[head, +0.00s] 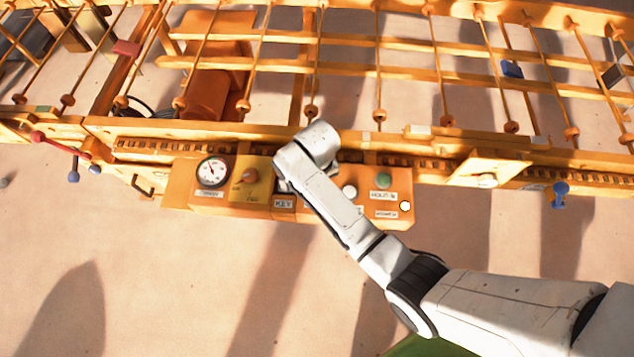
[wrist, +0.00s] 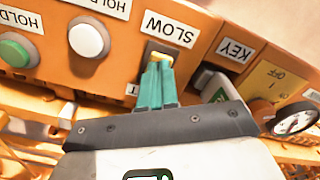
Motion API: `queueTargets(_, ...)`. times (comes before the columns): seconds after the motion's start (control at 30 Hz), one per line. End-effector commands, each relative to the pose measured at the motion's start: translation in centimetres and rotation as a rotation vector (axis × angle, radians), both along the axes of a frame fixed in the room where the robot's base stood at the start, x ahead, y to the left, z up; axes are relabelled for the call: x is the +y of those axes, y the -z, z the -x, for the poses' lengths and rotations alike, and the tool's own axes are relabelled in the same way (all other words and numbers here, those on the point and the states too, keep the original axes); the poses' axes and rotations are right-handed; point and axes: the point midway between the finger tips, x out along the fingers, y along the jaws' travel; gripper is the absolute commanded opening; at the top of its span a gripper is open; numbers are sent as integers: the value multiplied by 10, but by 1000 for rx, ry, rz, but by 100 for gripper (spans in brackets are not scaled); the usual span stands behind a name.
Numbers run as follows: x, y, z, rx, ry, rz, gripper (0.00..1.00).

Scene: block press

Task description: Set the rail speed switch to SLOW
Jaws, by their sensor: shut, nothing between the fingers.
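The rail speed switch (wrist: 161,53) shows in the wrist view as a small rocker in a dark frame, with a pale part and a yellow edge. The SLOW label (wrist: 170,29) sits beside it, upside down in this view. A second label on the switch's other side is mostly covered, with only a "T" showing. My gripper (wrist: 157,70) is shut and empty, its teal fingertips right at the switch and hiding part of it. I cannot tell whether they press on it. In the head view my arm hides the switch and the fingers.
The orange panel (head: 223,203) also bears a gauge (head: 213,171), an orange knob on a yellow plate (head: 258,191), a white button (head: 349,191) and a green button (head: 383,181). A KEY label (wrist: 235,50) is close beside the fingers. Orange rails run behind. The floor in front is clear.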

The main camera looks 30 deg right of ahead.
Motion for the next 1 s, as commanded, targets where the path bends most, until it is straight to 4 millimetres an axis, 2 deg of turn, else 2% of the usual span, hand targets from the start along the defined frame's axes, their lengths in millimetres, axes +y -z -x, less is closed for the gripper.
queueTargets(0.83, 0, 12, 0, 0, 0, 0, 0)
queueTargets(1.0, 0, 9, 0, 0, 0, 0, 0)
